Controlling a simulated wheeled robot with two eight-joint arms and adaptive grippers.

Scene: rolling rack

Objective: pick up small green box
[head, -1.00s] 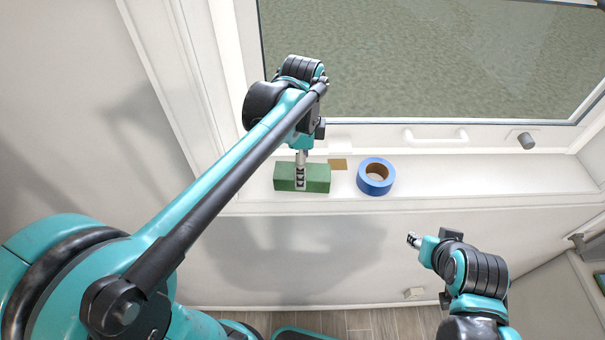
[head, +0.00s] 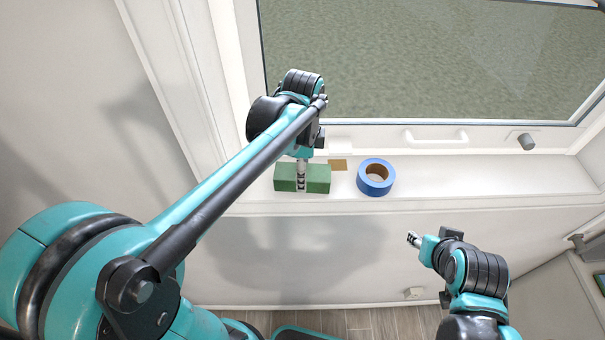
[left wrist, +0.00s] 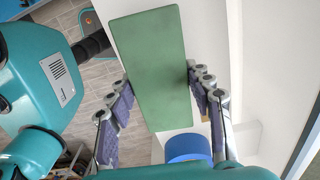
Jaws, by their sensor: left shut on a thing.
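The small green box (head: 318,179) is at the left part of the white windowsill, its long side running left to right. My left gripper (head: 301,178) reaches down onto its middle and is shut on it, with a finger across the front face. In the left wrist view the green box (left wrist: 150,65) is large, between the two fingers of my left gripper (left wrist: 158,82). I cannot tell whether the box touches the sill. My right gripper (head: 412,239) is low at the right, away from the box; its finger opening is too small to judge.
A roll of blue tape (head: 376,177) lies right of the box on the sill (head: 470,178); the tape (left wrist: 188,147) also shows in the left wrist view. A small brown piece (head: 338,165) lies between them, further back. The window frame rises behind. The sill's right part is clear.

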